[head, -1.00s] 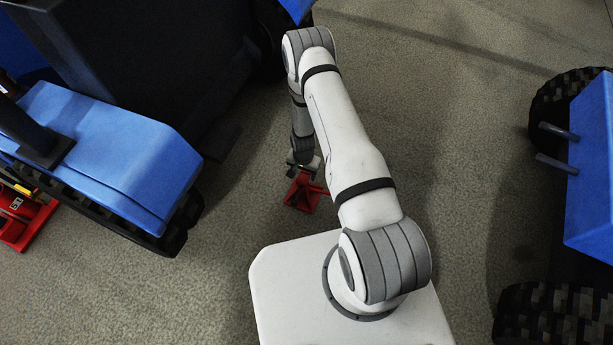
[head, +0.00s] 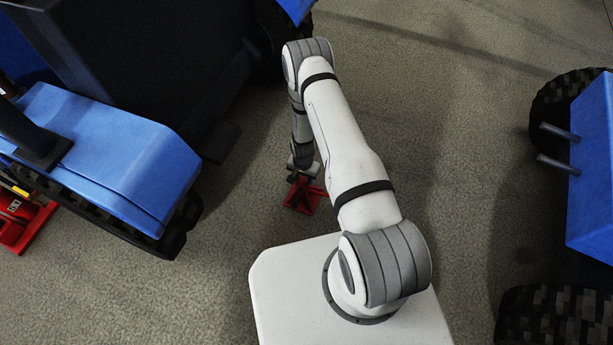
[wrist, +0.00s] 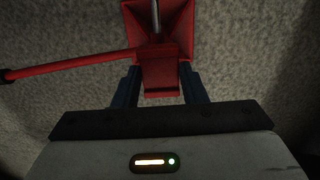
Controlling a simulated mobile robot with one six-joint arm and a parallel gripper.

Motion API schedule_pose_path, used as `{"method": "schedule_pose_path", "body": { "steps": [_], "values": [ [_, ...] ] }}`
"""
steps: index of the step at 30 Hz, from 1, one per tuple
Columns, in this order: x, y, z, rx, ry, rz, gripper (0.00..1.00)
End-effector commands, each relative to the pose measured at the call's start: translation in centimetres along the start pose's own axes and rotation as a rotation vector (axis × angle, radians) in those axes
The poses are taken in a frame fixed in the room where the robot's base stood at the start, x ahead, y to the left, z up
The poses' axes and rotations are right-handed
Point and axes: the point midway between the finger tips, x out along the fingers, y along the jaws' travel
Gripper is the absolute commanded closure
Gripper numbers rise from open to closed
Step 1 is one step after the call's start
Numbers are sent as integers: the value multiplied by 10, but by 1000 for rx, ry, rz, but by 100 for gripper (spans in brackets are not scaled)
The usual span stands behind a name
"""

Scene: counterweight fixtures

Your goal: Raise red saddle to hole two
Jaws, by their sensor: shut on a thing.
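A small red stand (head: 303,196) is on the carpet-like floor left of my arm in the head view. My gripper (head: 303,170) is at its top. In the wrist view, my gripper (wrist: 160,88) has its dark fingers shut on a red block, which looks like the red saddle (wrist: 161,76). Beyond it are the flared red body of the stand (wrist: 178,22) and a grey metal rod (wrist: 155,18). A red bar (wrist: 70,63) with a dark end sticks out to the left. No holes can be made out.
A blue vehicle with a blue fender (head: 105,150) and dark tyres stands close on the left. Another blue machine (head: 592,165) with dark tyres is on the right. A red device (head: 18,222) lies at the far left. Floor between the machines is open.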

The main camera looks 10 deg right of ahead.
Motion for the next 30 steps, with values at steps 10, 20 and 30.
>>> {"method": "schedule_pose_path", "body": {
  "steps": [10, 20, 30],
  "values": [
    [0, 1, 0, 1, -1, 1, 100],
    [-38, 0, 0, 1, -1, 1, 100],
    [-35, 0, 0, 0, 0, 1, 55]
  ]
}}
